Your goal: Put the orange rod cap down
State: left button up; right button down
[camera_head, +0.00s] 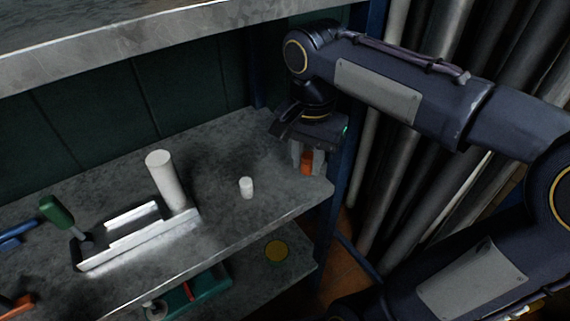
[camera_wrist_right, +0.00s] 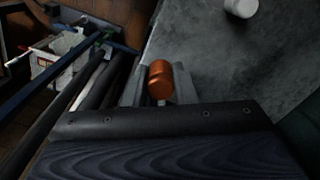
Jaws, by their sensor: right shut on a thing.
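The orange rod cap (camera_head: 307,163) is a small orange cylinder at the right end of the grey shelf (camera_head: 225,222). My right gripper (camera_head: 308,158) points down over that end and is shut on the cap. In the right wrist view the cap (camera_wrist_right: 160,80) sits between the two grey fingers of the gripper (camera_wrist_right: 158,85), near the shelf's edge. I cannot tell whether the cap touches the shelf. My left gripper is not in view.
A small white cylinder (camera_head: 246,187) stands left of the gripper. Further left are a metal fixture (camera_head: 135,238) with a tall white cylinder (camera_head: 164,178) and a green-handled tool (camera_head: 57,212). A blue post (camera_head: 345,190) is close on the right. The shelf between is clear.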

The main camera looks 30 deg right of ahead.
send_over(286, 175)
jog(key=shift+f+b, duration=0.65)
jog(key=shift+s+f, duration=0.1)
jog(key=shift+f, duration=0.35)
notch_tip(286, 175, down, 5)
jog(key=b, duration=0.3)
jog(key=shift+r, duration=0.1)
jog(key=shift+b, duration=0.3)
jog(key=shift+w, duration=0.2)
jog(key=c, duration=1.2)
grip_release()
